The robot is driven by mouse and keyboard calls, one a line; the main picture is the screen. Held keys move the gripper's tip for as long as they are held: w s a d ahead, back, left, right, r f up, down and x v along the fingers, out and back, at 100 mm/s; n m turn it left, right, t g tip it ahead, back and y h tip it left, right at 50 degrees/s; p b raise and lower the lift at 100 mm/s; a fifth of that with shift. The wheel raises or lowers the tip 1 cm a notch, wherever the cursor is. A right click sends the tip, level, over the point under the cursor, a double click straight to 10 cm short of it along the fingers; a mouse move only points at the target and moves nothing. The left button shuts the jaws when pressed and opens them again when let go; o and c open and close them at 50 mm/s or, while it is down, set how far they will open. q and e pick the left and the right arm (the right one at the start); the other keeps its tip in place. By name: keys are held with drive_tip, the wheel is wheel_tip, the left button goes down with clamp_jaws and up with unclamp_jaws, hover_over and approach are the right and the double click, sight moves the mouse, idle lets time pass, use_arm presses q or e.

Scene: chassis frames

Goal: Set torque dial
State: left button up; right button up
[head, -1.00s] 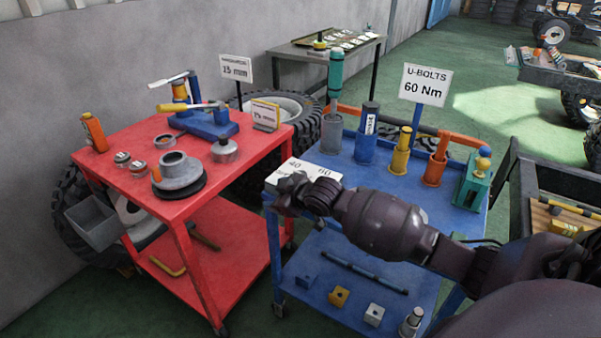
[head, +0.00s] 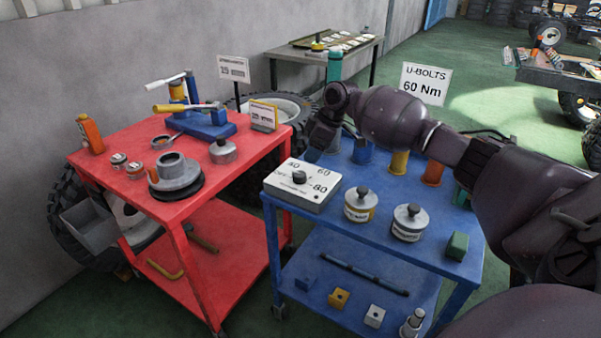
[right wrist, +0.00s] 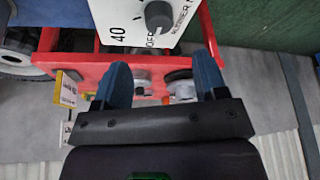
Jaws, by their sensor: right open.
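The torque dial is a dark round knob (head: 299,177) on a white box (head: 287,190) at the left corner of the blue cart. Its face reads OFF, 40, 60 and 80. The knob also shows at the top of the right wrist view (right wrist: 158,15); I cannot tell surely which mark it points at. My right gripper (head: 316,140) is above and behind the box, apart from it. In the right wrist view its two blue fingers (right wrist: 162,80) are spread with nothing held. A sign (head: 426,84) reads "U-BOLTS 60 Nm". My left gripper is out of view.
Two round metal weights (head: 360,204) and a green block (head: 457,246) stand right of the box. Blue, yellow and orange holders (head: 399,162) line the back, partly hidden by my arm. A red cart (head: 120,185) with tools stands at left.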

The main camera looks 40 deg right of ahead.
sight(300, 174)
drive_tip(key=b+x, duration=0.1)
drive_tip(key=x, duration=0.6)
drive_tip(key=shift+f, duration=0.25)
drive_tip(key=shift+w+a+f+b, duration=0.1)
drive_tip(key=shift+f+b, duration=0.1)
drive_tip(key=shift+f, duration=0.15)
drive_tip(key=shift+w+a+f+b, duration=0.1)
drive_tip(key=shift+w+f+b, duration=0.05)
drive_tip(key=shift+f, duration=0.15)
drive_tip(key=c, duration=0.9)
drive_tip(key=shift+r, duration=0.1)
